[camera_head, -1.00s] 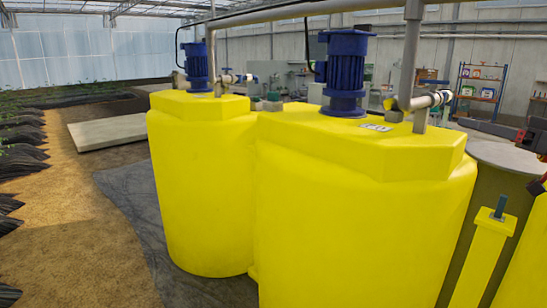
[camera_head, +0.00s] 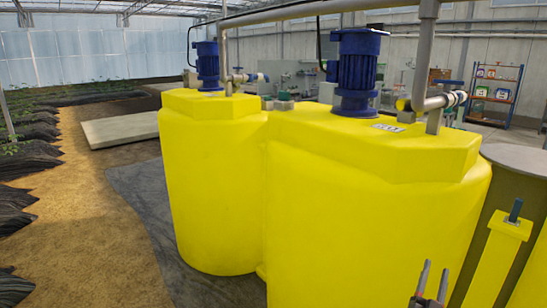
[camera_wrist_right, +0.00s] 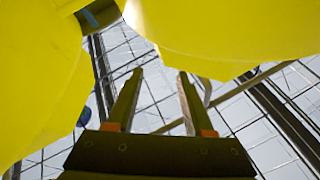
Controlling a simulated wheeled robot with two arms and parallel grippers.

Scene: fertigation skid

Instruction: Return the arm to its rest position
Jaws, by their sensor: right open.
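My right gripper (camera_head: 434,280) shows at the bottom right of the head view, in front of the larger yellow tank (camera_head: 370,215). Its two fingers point up, apart, with nothing between them. In the right wrist view the open fingers (camera_wrist_right: 157,90) point up towards yellow surfaces (camera_wrist_right: 235,30), with the greenhouse roof behind. My left gripper is in neither view.
A second yellow tank (camera_head: 212,190) stands to the left. Blue motors (camera_head: 357,72) and grey pipes sit on top of the tanks. A yellow post (camera_head: 492,262) and a grey round tank (camera_head: 520,165) are at the right. Bare sandy floor (camera_head: 85,230) lies left.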

